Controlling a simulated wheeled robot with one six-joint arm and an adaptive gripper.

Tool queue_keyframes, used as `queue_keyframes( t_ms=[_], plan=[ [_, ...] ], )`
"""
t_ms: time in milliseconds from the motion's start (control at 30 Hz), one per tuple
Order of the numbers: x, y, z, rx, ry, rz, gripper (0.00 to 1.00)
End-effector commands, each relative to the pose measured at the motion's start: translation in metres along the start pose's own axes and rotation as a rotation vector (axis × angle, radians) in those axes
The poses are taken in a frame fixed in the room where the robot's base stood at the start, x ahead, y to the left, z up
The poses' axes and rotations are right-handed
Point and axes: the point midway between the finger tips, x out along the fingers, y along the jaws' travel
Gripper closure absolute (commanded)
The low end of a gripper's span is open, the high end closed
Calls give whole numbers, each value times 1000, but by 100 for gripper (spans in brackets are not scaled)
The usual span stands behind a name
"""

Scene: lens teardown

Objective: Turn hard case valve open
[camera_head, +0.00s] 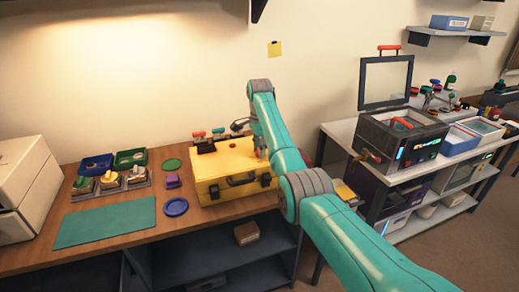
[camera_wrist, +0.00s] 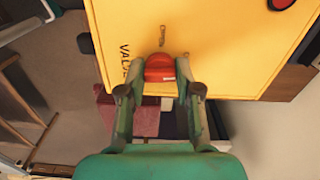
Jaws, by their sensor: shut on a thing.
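The yellow hard case (camera_head: 222,178) lies closed on the wooden bench, with a dark handle on its front. In the wrist view its yellow lid (camera_wrist: 225,45) fills the top, with a printed "VALVE" label beside a red valve knob (camera_wrist: 160,67). My gripper (camera_wrist: 157,72) has its two green fingers on either side of the red knob and is shut on it. A small slot-like mark (camera_wrist: 163,35) shows just beyond the knob. In the head view my arm comes down on the case's right side and hides the knob.
A green mat (camera_head: 105,222), a purple disc (camera_head: 176,207) and small trays lie left of the case. A white box (camera_head: 25,190) stands at far left. A shelved cart with a dark machine (camera_head: 400,135) stands at right. Part of a red button (camera_wrist: 281,4) shows on the lid.

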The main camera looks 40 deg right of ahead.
Motion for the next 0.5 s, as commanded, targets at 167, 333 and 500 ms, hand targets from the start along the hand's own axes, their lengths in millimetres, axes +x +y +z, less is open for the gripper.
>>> queue_keyframes(
  t_ms=[167,333,500],
  plan=[
    [0,0,0,-131,0,0,100],
    [0,0,0,-290,0,0,100],
    [0,0,0,-453,0,0,100]
  ],
)
